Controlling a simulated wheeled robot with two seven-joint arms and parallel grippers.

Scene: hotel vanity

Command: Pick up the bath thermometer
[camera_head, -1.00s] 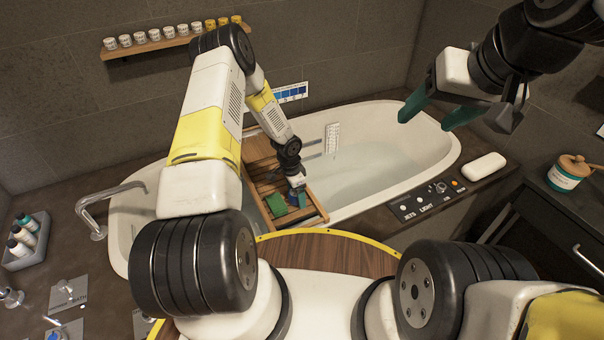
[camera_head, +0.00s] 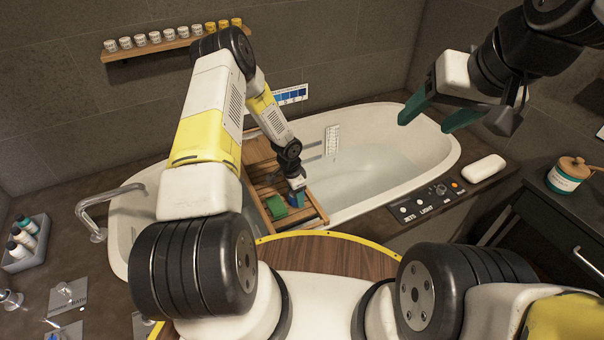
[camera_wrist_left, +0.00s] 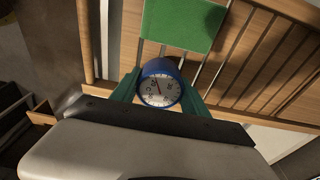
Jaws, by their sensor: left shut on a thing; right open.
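The bath thermometer (camera_wrist_left: 159,91) is a round white dial in a blue case. In the left wrist view it sits between the two green fingers of my left gripper (camera_wrist_left: 160,96), which are shut on it. In the head view my left gripper (camera_head: 298,195) is low over the wooden bath tray, and the thermometer is mostly hidden there. I cannot tell whether it touches the tray. My right gripper (camera_head: 438,117) is open and empty, with its green fingers spread above the right end of the tub.
The slatted wooden tray (camera_head: 318,210) lies across the white bathtub (camera_head: 390,160). A green cloth or sponge (camera_head: 277,207) lies on it beside the left gripper; it also shows in the wrist view (camera_wrist_left: 183,22). A soap bar (camera_head: 485,168) and control panel (camera_head: 430,203) are at right.

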